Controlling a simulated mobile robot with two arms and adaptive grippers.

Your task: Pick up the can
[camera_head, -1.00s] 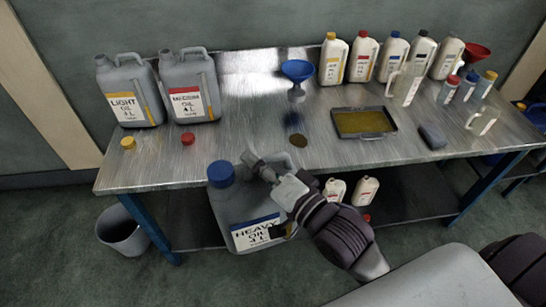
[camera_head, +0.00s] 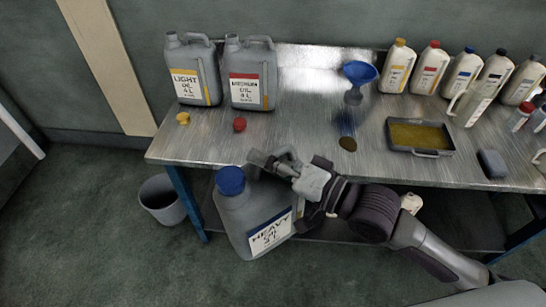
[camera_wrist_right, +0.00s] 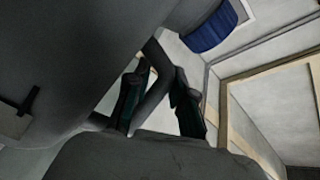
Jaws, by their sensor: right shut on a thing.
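The can is a grey heavy oil can (camera_head: 240,212) with a blue cap and a white label with a blue band. In the head view it is in front of the table's front edge, slightly tilted. My right gripper (camera_head: 285,168) is at the top right of the can, shut on its handle. In the right wrist view the fingers (camera_wrist_right: 160,103) close around the grey handle, with the can's body (camera_wrist_right: 70,60) at the left and the blue cap (camera_wrist_right: 213,27) above. My left gripper is not in view.
On the metal table (camera_head: 300,120) stand a light oil can (camera_head: 193,72), a medium oil can (camera_head: 250,75), a blue funnel (camera_head: 359,75), a tray (camera_head: 420,137) and several bottles at the back. A grey bin (camera_head: 161,198) is on the floor at left. The floor at front left is clear.

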